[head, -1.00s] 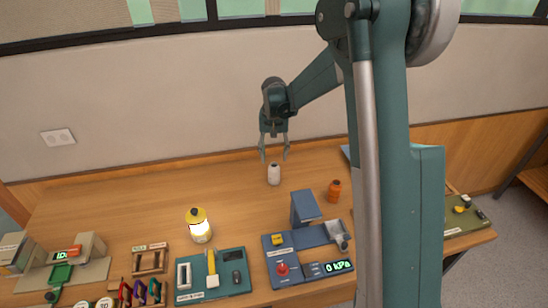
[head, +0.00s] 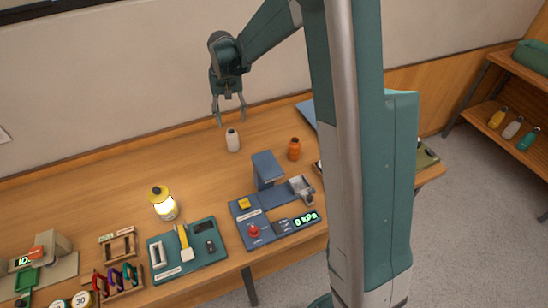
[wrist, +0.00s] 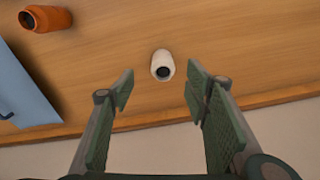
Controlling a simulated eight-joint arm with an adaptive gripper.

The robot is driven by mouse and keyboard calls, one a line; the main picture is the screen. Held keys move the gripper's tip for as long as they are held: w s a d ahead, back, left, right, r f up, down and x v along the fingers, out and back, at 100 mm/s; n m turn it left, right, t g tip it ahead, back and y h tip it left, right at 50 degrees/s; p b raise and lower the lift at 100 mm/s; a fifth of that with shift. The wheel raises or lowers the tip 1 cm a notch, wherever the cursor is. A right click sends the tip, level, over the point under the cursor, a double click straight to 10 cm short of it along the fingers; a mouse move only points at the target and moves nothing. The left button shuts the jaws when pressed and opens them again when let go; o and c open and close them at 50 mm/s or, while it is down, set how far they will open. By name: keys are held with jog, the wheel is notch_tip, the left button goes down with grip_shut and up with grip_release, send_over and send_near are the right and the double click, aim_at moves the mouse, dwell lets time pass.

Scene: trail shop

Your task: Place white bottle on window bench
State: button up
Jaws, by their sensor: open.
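The white bottle (head: 232,141) stands upright on the wooden bench (head: 130,175), near its back edge by the wall. It has a dark top opening and also shows in the wrist view (wrist: 162,65), just beyond and between the fingertips. My gripper (head: 231,113) points down above the bottle, open and empty. In the wrist view my gripper (wrist: 160,88) has its two fingers spread wide, with the bottle apart from both.
A lit yellow lantern (head: 163,203), a teal tool tray (head: 188,251) and a blue device with a gauge (head: 280,226) lie nearer the front. A shelf with several bottles (head: 512,128) stands at right.

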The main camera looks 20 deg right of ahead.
jog(key=s+r+n+t, duration=0.1)
jog(key=s+r+t, duration=0.1)
jog(key=s+r, duration=0.65)
jog(key=s+r+t, duration=0.1)
jog(key=s+r, duration=0.5)
jog(key=s, duration=0.5)
jog(key=s+d+n+t, duration=0.1)
jog(key=s+t, duration=0.2)
jog(key=s, duration=1.6)
jog(key=shift+s+d+f+n+t, duration=0.2)
jog(key=shift+s+f+n+t, duration=0.1)
jog(key=shift+s+n, duration=0.1)
